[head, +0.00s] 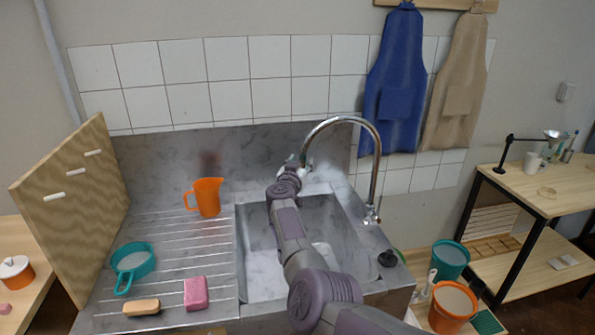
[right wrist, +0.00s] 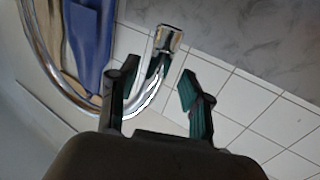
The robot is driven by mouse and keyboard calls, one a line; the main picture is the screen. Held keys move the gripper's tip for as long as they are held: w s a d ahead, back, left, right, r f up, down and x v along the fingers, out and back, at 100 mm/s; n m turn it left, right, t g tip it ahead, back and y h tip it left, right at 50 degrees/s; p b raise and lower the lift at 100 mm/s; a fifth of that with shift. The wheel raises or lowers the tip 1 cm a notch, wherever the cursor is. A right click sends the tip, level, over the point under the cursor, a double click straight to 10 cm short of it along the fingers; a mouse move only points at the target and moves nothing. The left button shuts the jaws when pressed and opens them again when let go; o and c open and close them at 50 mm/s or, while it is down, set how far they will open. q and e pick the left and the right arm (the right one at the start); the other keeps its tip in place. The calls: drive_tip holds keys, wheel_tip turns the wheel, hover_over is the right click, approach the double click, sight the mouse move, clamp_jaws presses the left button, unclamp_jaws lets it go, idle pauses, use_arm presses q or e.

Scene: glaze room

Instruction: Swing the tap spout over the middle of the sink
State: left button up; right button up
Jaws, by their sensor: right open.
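Contact cannot be told. My left gripper is out of view.
An orange jug (head: 206,197), a teal strainer (head: 133,264), a pink sponge (head: 196,293) and a brush (head: 141,308) are on the drainboard. A patterned board (head: 75,205) stands at left. Buckets (head: 452,303) and a shelf table (head: 530,190) are at right. Aprons (head: 395,85) hang behind.

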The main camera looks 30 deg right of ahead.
drive_tip(key=v, duration=0.5)
drive_tip(key=shift+s+a, duration=0.15)
drive_tip(key=shift+s, duration=0.25)
